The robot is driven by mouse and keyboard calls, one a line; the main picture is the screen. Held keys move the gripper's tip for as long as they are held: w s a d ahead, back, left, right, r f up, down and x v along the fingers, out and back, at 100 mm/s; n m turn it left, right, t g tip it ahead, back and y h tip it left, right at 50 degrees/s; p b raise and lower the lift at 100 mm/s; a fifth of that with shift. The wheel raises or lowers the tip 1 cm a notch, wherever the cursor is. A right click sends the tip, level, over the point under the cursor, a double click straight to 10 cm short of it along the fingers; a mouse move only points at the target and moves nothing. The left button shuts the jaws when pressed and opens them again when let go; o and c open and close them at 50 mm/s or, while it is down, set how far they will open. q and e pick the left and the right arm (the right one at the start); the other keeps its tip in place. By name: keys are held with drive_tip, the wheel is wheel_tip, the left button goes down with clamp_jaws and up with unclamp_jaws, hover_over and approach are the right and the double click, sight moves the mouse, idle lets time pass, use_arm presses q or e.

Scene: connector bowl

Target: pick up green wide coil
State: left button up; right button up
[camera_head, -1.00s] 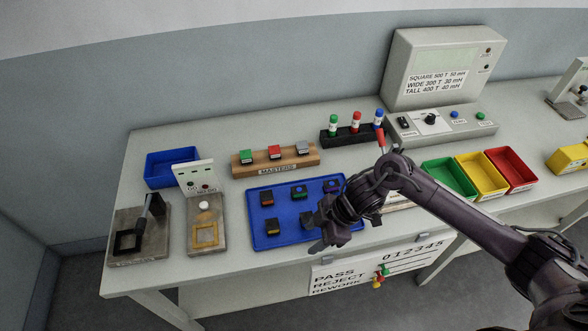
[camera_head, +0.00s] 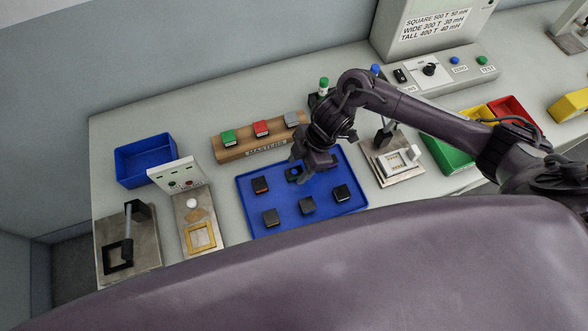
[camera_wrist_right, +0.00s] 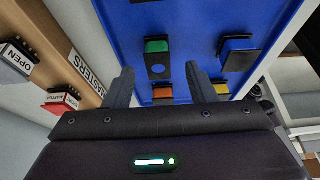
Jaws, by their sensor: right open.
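The green wide coil (camera_wrist_right: 157,46) is a dark block with a green face. It lies on the blue tray (camera_wrist_right: 190,25), ahead of my right fingertips in the right wrist view and roughly in line with the gap between them. In the head view it appears to be the dark block (camera_head: 293,174) in the tray's far row, just left of and below my right gripper (camera_head: 312,172). My right gripper (camera_wrist_right: 159,82) is open, with nothing between its fingers. Contact with the coil cannot be seen. My left gripper is not in view.
Other coils lie close by on the tray: an orange one (camera_wrist_right: 162,92), a yellow one (camera_wrist_right: 221,87) and a blue one (camera_wrist_right: 238,48). The wooden masters rack (camera_head: 236,152) stands behind the tray. A blue bin (camera_head: 130,165) is at left; a white fixture (camera_head: 398,165) is at right.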

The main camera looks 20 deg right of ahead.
sight(294, 171)
drive_tip(key=x, duration=0.2)
drive_tip(key=shift+a+f, duration=0.3)
drive_tip(key=shift+f, duration=0.3)
drive_tip(key=c, duration=0.8)
drive_tip(key=shift+c, duration=1.3)
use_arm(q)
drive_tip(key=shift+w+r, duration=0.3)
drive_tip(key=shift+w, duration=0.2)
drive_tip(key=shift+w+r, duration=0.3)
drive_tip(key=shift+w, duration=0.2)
use_arm(e)
drive_tip(key=shift+w+r, duration=0.1)
drive_tip(key=shift+r, duration=0.05)
